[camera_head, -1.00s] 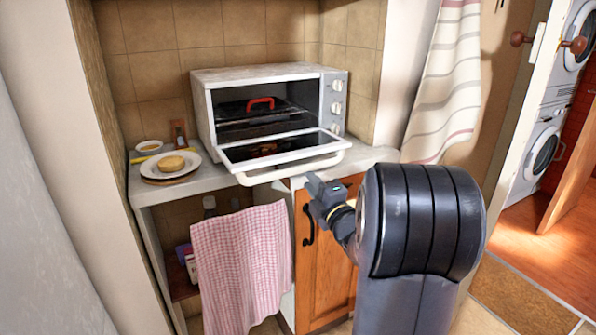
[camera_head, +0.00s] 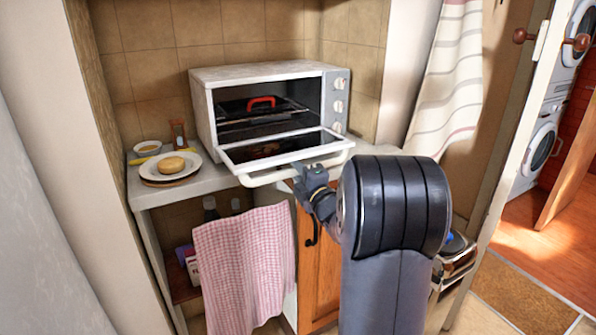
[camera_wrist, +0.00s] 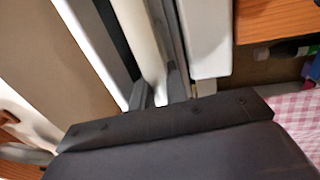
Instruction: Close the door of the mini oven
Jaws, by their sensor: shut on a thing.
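The white mini oven (camera_head: 262,73) stands on the counter with its door (camera_head: 280,148) folded down, close to level, and its front open. The door's white handle bar (camera_head: 262,178) runs along its outer edge. In the wrist view the pale bar (camera_wrist: 143,38) runs between the two grey fingers of my gripper (camera_wrist: 160,97). My arm hides part of the cabinet below. A tray with a red handle (camera_head: 261,102) sits inside the oven.
A plate with a bread roll (camera_head: 171,164), a small bowl (camera_head: 148,148) and an hourglass-like item (camera_head: 179,134) stand left of the oven. A checked towel (camera_head: 245,265) hangs below the counter. A striped curtain (camera_head: 447,80) hangs at the right.

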